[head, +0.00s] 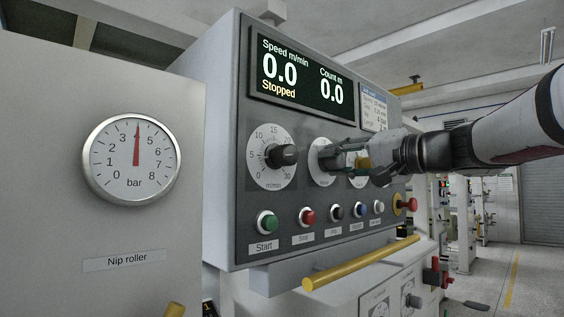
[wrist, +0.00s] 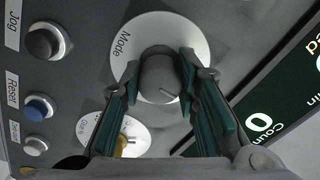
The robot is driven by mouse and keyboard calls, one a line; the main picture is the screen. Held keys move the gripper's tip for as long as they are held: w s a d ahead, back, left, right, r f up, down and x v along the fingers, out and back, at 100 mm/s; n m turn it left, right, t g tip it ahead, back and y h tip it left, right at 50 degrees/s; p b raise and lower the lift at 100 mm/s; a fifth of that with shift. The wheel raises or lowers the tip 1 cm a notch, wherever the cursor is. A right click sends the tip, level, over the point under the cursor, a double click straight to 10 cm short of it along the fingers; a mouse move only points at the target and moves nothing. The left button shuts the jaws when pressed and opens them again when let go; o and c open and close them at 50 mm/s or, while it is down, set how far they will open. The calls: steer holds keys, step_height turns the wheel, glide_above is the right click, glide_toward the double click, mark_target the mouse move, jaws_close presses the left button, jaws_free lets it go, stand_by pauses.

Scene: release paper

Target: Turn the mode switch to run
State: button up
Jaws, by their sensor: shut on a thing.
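The mode switch (wrist: 160,76) is a dark round knob on a white dial plate marked "Mode" (wrist: 122,50) in the wrist view. A short light pointer line shows on the knob. My gripper (wrist: 163,82) has its two green-padded fingers on either side of the knob, shut on it. In the head view my gripper (head: 338,160) reaches in from the right and covers the knob and most of its dial (head: 318,150). The position labels around the switch cannot be read. The display (head: 303,78) reads "Stopped", speed 0.0 and count 0.0.
A speed dial with a black knob (head: 281,156) is left of my gripper. Below is a row of push buttons, including green Start (head: 267,223). A red mushroom button (head: 410,204) is at the right. A yellow bar (head: 360,263) runs below the panel. A pressure gauge (head: 132,158) is at left.

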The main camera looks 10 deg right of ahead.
steer(key=m, duration=0.4)
steer(key=shift+m+p, duration=0.3)
steer(key=shift+p, duration=0.05)
steer(key=shift+m+p, duration=0.6)
steer(key=shift+m, duration=1.2)
steer(key=o, duration=1.2)
steer(key=v, duration=1.2)
